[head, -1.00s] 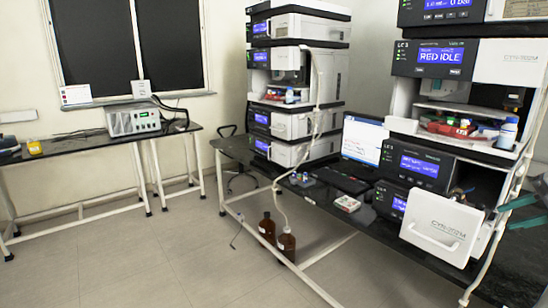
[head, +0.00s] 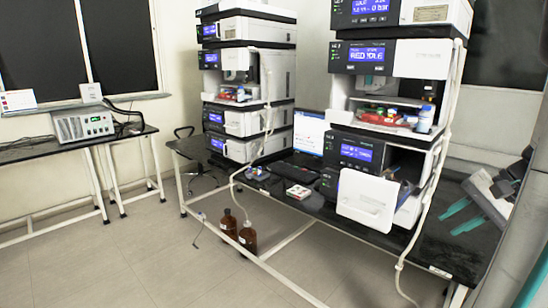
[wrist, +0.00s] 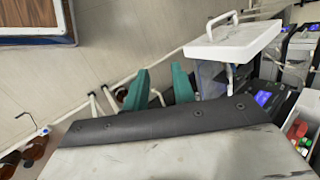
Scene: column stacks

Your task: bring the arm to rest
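My gripper (head: 450,222) is at the right of the head view, with two teal fingers apart and nothing between them. It appears in front of the dark bench top, to the right of the near instrument stack. In the wrist view my gripper (wrist: 162,70) also shows its fingers apart and empty. A white open drawer front with a handle (head: 365,200) juts out low on the near stack. In the wrist view the white drawer (wrist: 235,38) is to the right of the fingers, with a visible gap. The rest of my arm is mostly out of view.
The near instrument stack (head: 415,60) and a far stack (head: 255,30) stand on the dark bench (head: 450,250). Brown bottles (head: 247,238) stand on the floor. The floor (head: 140,255) at left is clear.

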